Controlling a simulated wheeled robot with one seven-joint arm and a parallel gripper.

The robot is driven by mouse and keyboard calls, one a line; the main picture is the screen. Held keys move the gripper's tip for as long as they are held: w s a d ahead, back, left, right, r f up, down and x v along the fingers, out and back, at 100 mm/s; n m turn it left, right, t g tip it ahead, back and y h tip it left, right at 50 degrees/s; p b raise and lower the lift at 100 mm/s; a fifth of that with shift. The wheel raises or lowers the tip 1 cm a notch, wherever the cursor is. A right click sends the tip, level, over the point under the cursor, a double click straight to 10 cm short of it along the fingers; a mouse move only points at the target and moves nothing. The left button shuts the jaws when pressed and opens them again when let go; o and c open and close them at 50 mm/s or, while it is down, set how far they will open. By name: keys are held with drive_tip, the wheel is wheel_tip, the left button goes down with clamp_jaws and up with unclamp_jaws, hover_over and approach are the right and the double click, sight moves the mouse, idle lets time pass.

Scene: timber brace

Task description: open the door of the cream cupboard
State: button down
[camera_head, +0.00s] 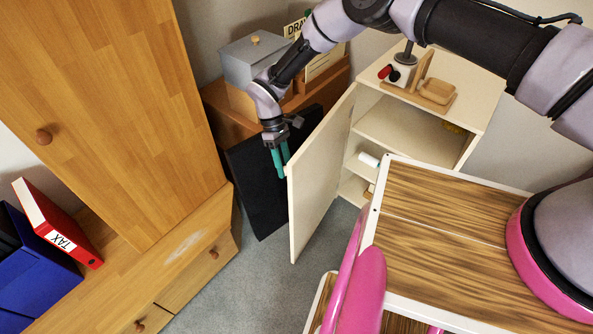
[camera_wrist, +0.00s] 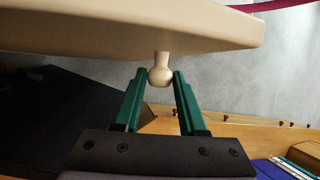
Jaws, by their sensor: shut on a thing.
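The cream cupboard (camera_head: 480,88) stands at the right in the head view. Its door (camera_head: 318,190) stands wide open, swung out toward the left, and shelves show inside. My gripper (camera_head: 281,170), with green fingers, is at the door's outer face near its free upper edge. In the wrist view, the pale round knob (camera_wrist: 160,76) of the door (camera_wrist: 110,28) sits between the fingertips of my gripper (camera_wrist: 160,80), which is shut on it. In the head view the knob is hidden.
A wooden wardrobe (camera_head: 110,75) with drawers stands at the left, with a red binder (camera_head: 58,222) on its ledge. A dark panel (camera_head: 255,185) leans behind the door. A small wooden tray (camera_head: 437,91) sits on the cupboard. Grey floor (camera_head: 250,275) is clear before the door.

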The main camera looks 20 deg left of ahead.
drive_tip(key=shift+w+a, duration=0.1)
drive_tip(key=shift+a, duration=0.55)
drive_tip(key=shift+c, duration=2.3)
unclamp_jaws()
drive_tip(key=shift+w, duration=0.1)
drive_tip(key=v, duration=1)
drive_tip(key=shift+r, duration=0.4)
drive_tip(key=shift+w, duration=0.15)
